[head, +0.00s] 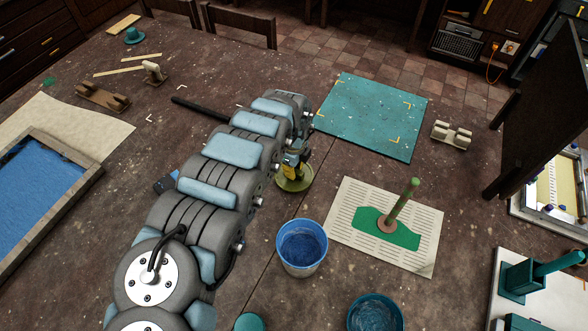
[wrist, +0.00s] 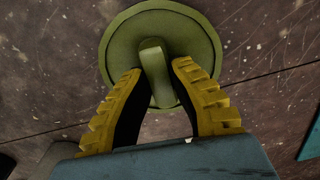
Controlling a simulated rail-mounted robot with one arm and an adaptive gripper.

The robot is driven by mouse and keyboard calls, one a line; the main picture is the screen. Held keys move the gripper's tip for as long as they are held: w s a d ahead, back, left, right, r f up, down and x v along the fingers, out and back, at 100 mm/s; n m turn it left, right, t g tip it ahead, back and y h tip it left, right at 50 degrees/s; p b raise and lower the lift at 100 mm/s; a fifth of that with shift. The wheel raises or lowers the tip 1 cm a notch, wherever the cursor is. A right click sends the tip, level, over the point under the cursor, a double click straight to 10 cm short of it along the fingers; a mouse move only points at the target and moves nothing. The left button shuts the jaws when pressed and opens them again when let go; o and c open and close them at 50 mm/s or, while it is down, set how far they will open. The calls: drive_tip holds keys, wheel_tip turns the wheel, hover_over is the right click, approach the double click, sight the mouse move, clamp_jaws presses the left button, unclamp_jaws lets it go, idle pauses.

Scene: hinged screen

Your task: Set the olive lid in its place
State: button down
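The olive lid (wrist: 190,30) is a round disc with a raised rim and a bar handle (wrist: 153,65) across its middle. In the head view the lid (head: 293,184) is at the table's middle, partly hidden under my gripper (head: 294,165). In the wrist view my gripper's yellow fingers (wrist: 156,70) stand on either side of the handle, and their dark inner faces appear to touch it at the tips. The gripper looks shut on the handle. I cannot tell whether the lid rests on the table or is slightly raised.
An open bucket (head: 302,225) with blue inside stands just in front of the lid. A teal bowl (head: 375,314) is at the front edge. A pale mat (head: 345,210) carries a green piece with an upright handle (head: 402,205). A teal sheet (head: 372,112) lies behind. A dark upright screen (head: 545,110) stands right.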

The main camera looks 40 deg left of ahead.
drive_tip(key=shift+r+p, duration=3.1)
drive_tip(key=shift+r, duration=0.05)
wheel_tip(320, 180, up, 10)
drive_tip(key=p, duration=0.9)
